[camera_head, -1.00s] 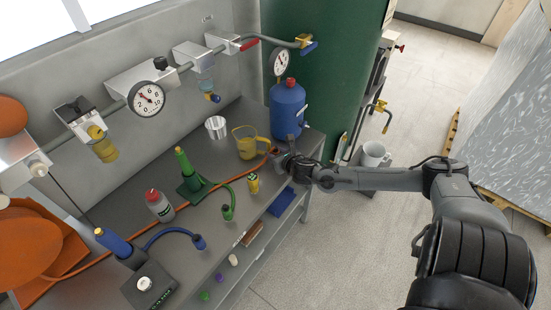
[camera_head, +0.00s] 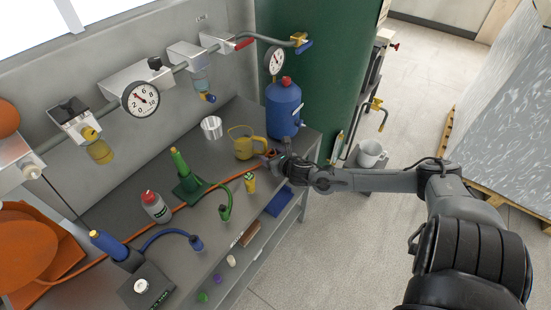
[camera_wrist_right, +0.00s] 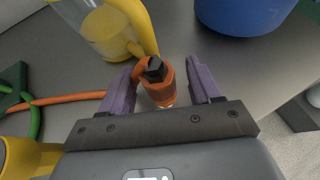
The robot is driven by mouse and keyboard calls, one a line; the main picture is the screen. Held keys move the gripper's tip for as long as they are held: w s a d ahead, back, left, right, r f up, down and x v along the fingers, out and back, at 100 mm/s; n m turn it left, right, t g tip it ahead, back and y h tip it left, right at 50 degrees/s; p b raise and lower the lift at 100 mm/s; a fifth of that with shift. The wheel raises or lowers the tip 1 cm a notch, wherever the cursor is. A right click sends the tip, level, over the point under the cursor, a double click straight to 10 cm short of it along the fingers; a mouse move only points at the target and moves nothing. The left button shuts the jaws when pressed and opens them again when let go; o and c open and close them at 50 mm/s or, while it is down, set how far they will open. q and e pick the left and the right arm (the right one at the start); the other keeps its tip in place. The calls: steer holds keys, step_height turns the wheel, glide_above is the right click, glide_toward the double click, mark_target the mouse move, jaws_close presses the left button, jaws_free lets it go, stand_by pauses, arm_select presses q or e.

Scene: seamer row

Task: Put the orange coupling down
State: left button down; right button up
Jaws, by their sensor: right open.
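The orange coupling (camera_wrist_right: 160,88) stands between the open fingers of my right gripper (camera_wrist_right: 160,90) in the right wrist view, with a dark hex piece on its top. A small gap shows between the coupling and the right-hand finger; the left-hand finger is very close to it. An orange hose (camera_wrist_right: 70,104) runs along the bench (camera_wrist_right: 215,65) toward it. In the head view my right gripper (camera_head: 275,160) is over the bench's front edge, and it mostly hides the coupling. My left gripper is not in view.
A yellow jug (camera_head: 250,145) and a blue bottle (camera_head: 284,108) stand just behind my right gripper. A metal cup (camera_head: 212,127) stands farther back.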

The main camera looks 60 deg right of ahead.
steer(key=p+v, duration=0.3)
steer(key=v, duration=0.8)
steer(key=s+a+f+m+g+y, duration=0.1)
steer(key=s+a+f+m+g, duration=0.2)
steer(key=s+a+f+m, duration=0.45)
steer(key=s+a+r+m+g+y, duration=0.2)
steer(key=a+r+m, duration=0.1)
steer(key=a+m, duration=0.7)
steer(key=s+a+r+m+g+y, duration=0.2)
steer(key=s+a+r+m+y, duration=0.1)
steer(key=a+m, duration=0.8)
steer(key=shift+a+g+p, duration=0.3)
steer(key=shift+a, duration=0.45)
steer(key=shift+s, duration=0.1)
step_height(320, 180, up, 30)
steer(key=p, duration=3)
